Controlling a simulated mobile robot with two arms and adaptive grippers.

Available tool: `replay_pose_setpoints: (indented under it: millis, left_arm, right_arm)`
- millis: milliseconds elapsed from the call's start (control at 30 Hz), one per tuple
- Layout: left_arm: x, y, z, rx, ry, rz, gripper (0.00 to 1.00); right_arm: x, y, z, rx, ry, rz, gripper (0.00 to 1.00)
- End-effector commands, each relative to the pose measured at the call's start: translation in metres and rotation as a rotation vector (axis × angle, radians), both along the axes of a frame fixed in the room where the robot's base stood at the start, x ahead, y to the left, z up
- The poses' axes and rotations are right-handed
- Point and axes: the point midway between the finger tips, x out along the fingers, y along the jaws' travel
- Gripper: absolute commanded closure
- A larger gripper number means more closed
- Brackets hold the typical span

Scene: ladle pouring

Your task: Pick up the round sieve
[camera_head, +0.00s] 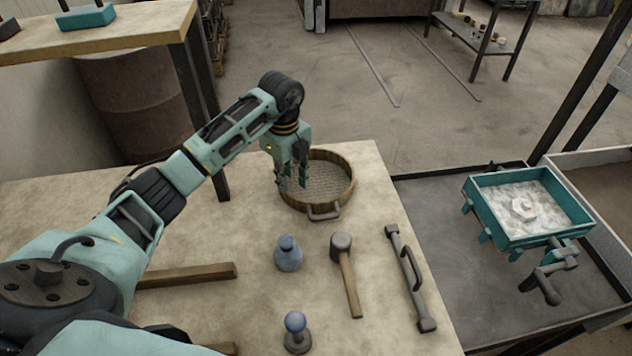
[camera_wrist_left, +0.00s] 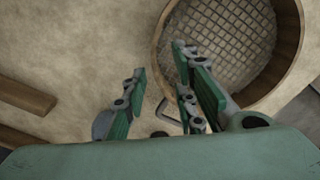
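The round sieve (camera_head: 345,192) has a wooden rim, a mesh bottom and a small metal handle on its near side. It lies flat near the far right edge of the table, and its rim also shows in the wrist view (camera_wrist_left: 289,50). My left gripper (camera_head: 293,184) points down at the sieve's left side, its fingers apart and empty. In the wrist view the left gripper (camera_wrist_left: 159,60) has one finger outside the rim and one over the mesh, with the rim's left side between them. Whether the fingers touch the rim cannot be told. My right gripper is not in view.
On the table (camera_head: 385,230) nearer me are a blue-grey bottle-shaped piece (camera_head: 288,255), a mallet (camera_head: 345,272), a handled metal bar (camera_head: 410,275) and a blue-knobbed tool (camera_head: 296,330). A teal box of pale material (camera_head: 525,203) stands on the dark bench at right.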

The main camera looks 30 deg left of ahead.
Motion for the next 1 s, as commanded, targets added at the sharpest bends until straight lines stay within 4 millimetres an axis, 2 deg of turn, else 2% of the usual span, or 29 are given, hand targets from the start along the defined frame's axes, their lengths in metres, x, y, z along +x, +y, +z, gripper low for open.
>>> replay_pose_setpoints:
  millis: [133,300,567,867,1000]
  left_arm:
    - [-0.006,0.000,-0.022,-0.001,0.007,0.001,0.74]
    - [-0.004,0.000,-0.041,-0.002,0.002,0.001,0.74]
    - [-0.004,0.001,-0.044,0.000,0.000,0.000,0.74]
    - [-0.004,0.001,-0.044,0.000,0.000,0.001,1.00]
    - [-0.004,0.001,-0.044,0.000,0.000,0.001,1.00]
  right_arm:
    - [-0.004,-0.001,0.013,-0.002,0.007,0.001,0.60]
    - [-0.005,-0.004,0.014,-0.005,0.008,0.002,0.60]
    - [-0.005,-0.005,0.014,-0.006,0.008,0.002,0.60]
    - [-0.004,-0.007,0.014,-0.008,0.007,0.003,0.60]
    - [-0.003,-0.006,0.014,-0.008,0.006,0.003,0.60]
